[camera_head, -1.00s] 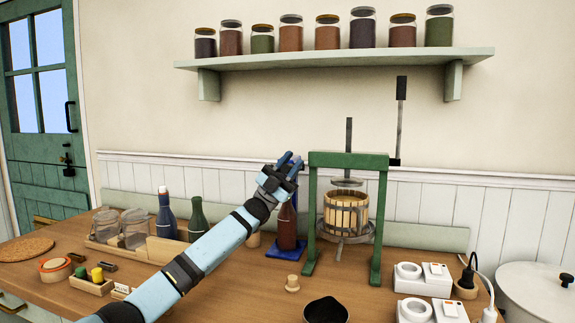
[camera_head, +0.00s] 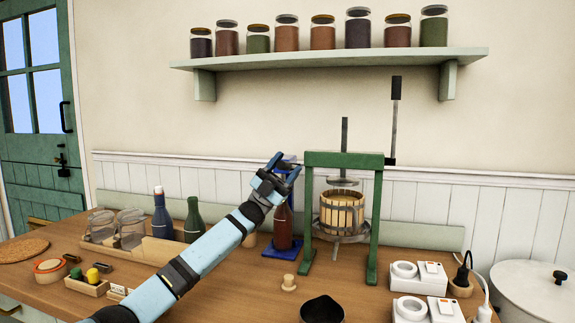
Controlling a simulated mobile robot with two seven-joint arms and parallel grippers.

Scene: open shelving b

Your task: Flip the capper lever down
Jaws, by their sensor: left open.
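The blue capper (camera_head: 290,161) stands on the counter, with its blue base (camera_head: 283,252) at the bottom. A reddish-brown bottle (camera_head: 283,228) stands upright in it. My left gripper (camera_head: 286,168) is open in front of the capper's upper part, with its dark fingers pointing up. The gripper and wrist hide much of the capper's head, and I cannot make out its lever clearly. I cannot tell whether the fingers touch the capper. My right gripper is not in view.
A tray (camera_head: 165,253) with dark bottles is left, behind my arm.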

